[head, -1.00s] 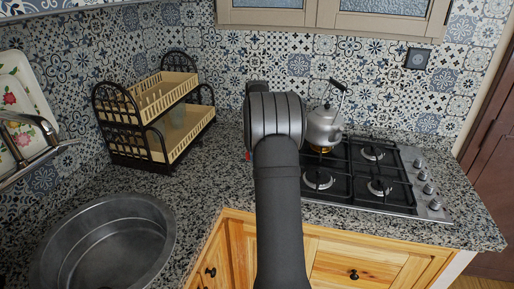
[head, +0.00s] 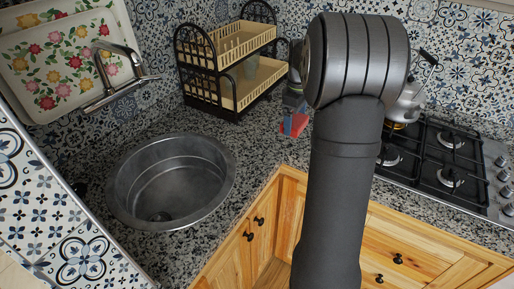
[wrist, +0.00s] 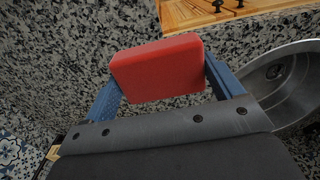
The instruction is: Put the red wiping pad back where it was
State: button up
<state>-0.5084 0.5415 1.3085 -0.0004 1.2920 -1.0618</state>
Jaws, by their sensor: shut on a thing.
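The red wiping pad (wrist: 158,68) is a flat block with rounded corners. In the wrist view it sits between the two blue fingers of my gripper (wrist: 163,78), which is shut on it. In the head view the pad (head: 296,125) shows small beside my arm, over the granite counter between the dish rack and the counter's front edge. My arm hides part of my gripper there. The pad appears held above the counter, but I cannot tell how high. No marked resting place for the pad is visible.
The round metal sink (head: 170,180) lies left of the pad, with the tap (head: 120,75) behind it. A two-tier dish rack (head: 225,85) stands at the back. The stove (head: 440,165) and kettle (head: 410,100) are at the right. Bare counter (head: 255,145) lies between sink and pad.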

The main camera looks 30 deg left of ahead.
jog(key=shift+s+a+r, duration=0.1)
jog(key=shift+s, duration=0.65)
jog(key=shift+s+a, duration=0.2)
jog(key=shift+s, duration=0.05)
send_over(256, 148)
notch_tip(256, 148, down, 7)
jog(key=shift+f, duration=2)
jog(key=shift+f, duration=0.1)
jog(key=shift+f, duration=0.1)
jog(key=o, duration=0.8)
